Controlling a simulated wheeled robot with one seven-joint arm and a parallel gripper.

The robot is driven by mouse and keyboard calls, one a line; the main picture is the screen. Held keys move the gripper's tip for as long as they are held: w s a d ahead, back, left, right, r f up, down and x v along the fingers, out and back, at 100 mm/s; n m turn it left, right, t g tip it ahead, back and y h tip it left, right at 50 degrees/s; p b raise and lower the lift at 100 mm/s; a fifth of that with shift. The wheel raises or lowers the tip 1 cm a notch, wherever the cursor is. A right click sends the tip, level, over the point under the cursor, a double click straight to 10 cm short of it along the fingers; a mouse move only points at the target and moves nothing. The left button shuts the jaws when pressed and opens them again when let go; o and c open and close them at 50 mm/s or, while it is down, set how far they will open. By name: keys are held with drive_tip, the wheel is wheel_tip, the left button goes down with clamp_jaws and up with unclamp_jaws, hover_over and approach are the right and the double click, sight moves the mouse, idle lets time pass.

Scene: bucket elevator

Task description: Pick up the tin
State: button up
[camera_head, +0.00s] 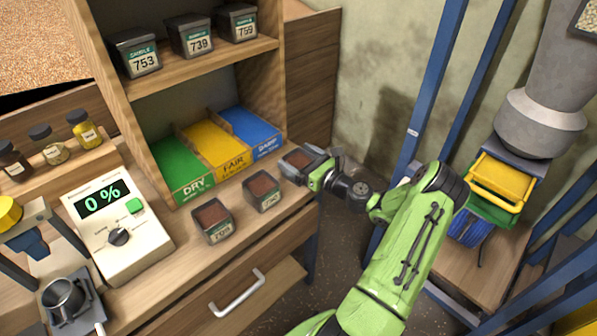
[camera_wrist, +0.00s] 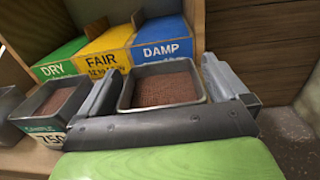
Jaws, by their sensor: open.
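A dark open tin (camera_head: 298,158) filled with brown grain stands at the right end of the bench row. My gripper (camera_head: 311,164) is at this tin, reaching in from the right. In the wrist view the tin (camera_wrist: 165,88) sits between the two open fingers of my gripper (camera_wrist: 163,90), one on each side. Its label is hidden in both views. Two similar filled tins stand to its left, a middle one (camera_head: 262,191) and a left one (camera_head: 212,220). A neighbouring tin (camera_wrist: 52,108) with a label ending in 750 is just left of my left finger.
Green DRY (camera_head: 183,170), yellow FAIR (camera_head: 215,148) and blue DAMP (camera_head: 250,132) bins stand behind the tins. Labelled tins (camera_head: 192,38) sit on the shelf above. A meter reading 0 % (camera_head: 118,225) is at left. Blue posts (camera_head: 425,95) rise at right.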

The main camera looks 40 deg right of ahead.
drive_tip(key=shift+w, duration=0.2)
drive_tip(key=shift+c, duration=0.3)
drive_tip(key=shift+r, duration=0.1)
drive_tip(key=c, duration=1)
